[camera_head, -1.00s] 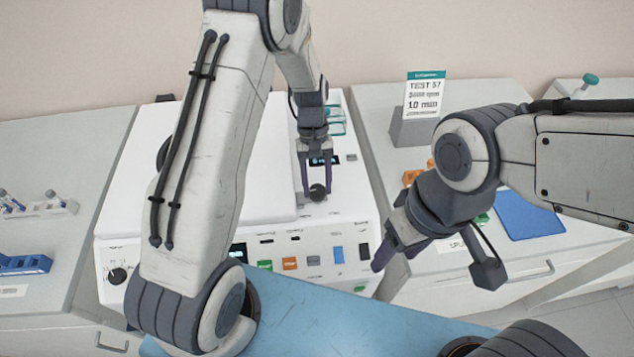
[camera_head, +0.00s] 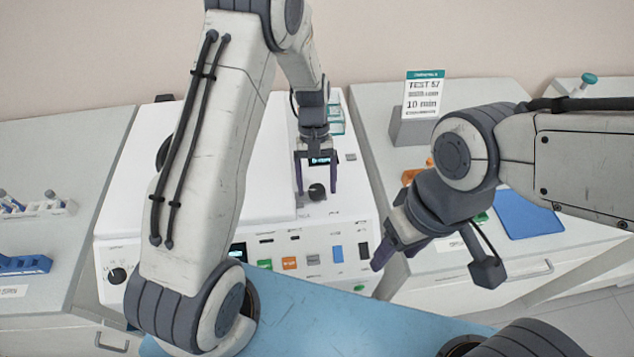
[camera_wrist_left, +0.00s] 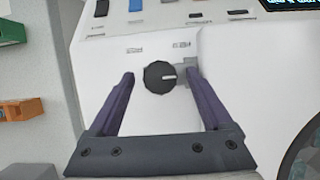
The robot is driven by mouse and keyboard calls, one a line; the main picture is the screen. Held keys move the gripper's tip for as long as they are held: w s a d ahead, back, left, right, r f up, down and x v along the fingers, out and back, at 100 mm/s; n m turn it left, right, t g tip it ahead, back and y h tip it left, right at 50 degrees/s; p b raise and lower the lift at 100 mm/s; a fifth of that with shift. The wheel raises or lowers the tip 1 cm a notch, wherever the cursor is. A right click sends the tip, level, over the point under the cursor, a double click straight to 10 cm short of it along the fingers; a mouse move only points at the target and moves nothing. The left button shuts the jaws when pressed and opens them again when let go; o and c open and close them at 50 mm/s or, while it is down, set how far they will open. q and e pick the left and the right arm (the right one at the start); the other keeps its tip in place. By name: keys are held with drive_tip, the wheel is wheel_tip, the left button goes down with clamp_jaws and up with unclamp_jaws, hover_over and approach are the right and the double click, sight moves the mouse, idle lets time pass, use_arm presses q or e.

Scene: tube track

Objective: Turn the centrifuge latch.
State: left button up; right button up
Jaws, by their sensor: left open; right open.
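The centrifuge latch is a round black knob (camera_head: 317,191) on the white centrifuge (camera_head: 345,225), right of its lid. In the left wrist view the knob (camera_wrist_left: 159,77) has a white mark pointing right, toward a small grey block (camera_wrist_left: 187,71). My left gripper (camera_head: 318,187) is open, with one purple finger on each side of the knob. In the left wrist view, gaps show between the knob and both fingers of the left gripper (camera_wrist_left: 160,74). My right gripper (camera_head: 395,257) is open and empty at the centrifuge's front right corner; its fingers partly overlap in view.
The centrifuge front has several coloured buttons (camera_head: 289,263). A sign (camera_head: 424,95) and a blue mat (camera_head: 529,213) are on the right counter. A tube rack (camera_head: 45,206) and a blue rack (camera_head: 25,264) are on the left counter. My left arm hides part of the lid.

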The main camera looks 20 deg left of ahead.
use_arm(q)
drive_tip(key=b+v, duration=0.2)
drive_tip(key=v, duration=0.8)
drive_tip(key=shift+r, duration=0.2)
drive_tip(key=shift+w, duration=0.1)
drive_tip(key=s+d+r+m+t+y, duration=0.1)
drive_tip(key=s+d+r+m, duration=0.2)
drive_tip(key=s+d, duration=0.3)
drive_tip(key=s+d+r+m+t, duration=0.1)
drive_tip(key=s+d+r+m, duration=0.2)
drive_tip(key=s, duration=0.4)
drive_tip(key=s+m+t, duration=0.2)
drive_tip(key=s+m, duration=0.3)
drive_tip(key=s, duration=0.7)
drive_tip(key=shift+d+m, duration=0.35)
drive_tip(key=shift+m, duration=0.05)
